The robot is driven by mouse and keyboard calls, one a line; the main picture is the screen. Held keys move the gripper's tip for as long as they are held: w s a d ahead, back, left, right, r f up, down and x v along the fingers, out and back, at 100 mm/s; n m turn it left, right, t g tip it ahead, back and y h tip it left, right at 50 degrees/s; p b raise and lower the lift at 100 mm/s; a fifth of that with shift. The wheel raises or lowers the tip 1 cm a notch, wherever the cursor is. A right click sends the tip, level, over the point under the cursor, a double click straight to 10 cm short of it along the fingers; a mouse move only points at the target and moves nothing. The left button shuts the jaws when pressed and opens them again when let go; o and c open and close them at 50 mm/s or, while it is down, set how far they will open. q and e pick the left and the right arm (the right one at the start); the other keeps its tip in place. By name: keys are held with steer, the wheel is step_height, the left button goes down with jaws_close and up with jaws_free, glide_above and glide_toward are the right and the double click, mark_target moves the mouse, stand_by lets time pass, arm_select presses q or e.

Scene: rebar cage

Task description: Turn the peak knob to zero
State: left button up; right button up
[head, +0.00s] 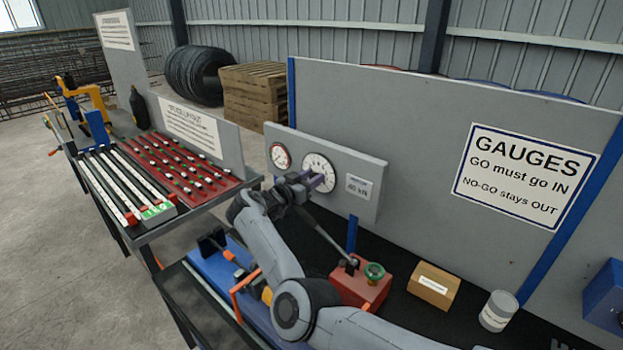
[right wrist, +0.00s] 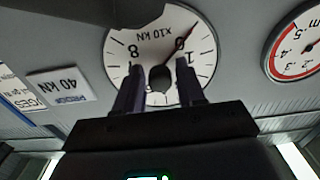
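The force gauge (head: 317,165) is a white round dial on a grey panel, marked x10 kN. The peak knob (right wrist: 160,78) seems to be the dark hub at the dial's centre, partly hidden. My right gripper (head: 318,181) is in front of the dial. Its fingers (right wrist: 158,88) stand apart, one on each side of the hub; I cannot tell whether they touch it. My left gripper is not in view.
A smaller red-ringed gauge (head: 280,156) is left of the dial, and a 40 kN label (head: 358,187) is right of it. Below are a red block with a green knob (head: 374,272), a cardboard box (head: 433,285) and a grey can (head: 498,310). A grey board stands behind.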

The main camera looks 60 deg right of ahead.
steer(key=shift+o, duration=0.9)
steer(key=shift+a, duration=0.1)
steer(key=w+a, duration=0.1)
steer(key=a, duration=0.9)
steer(key=shift+w+a+b, duration=0.25)
steer(key=shift+w+b, duration=0.05)
steer(key=shift+b, duration=0.15)
steer(key=shift+r, duration=0.1)
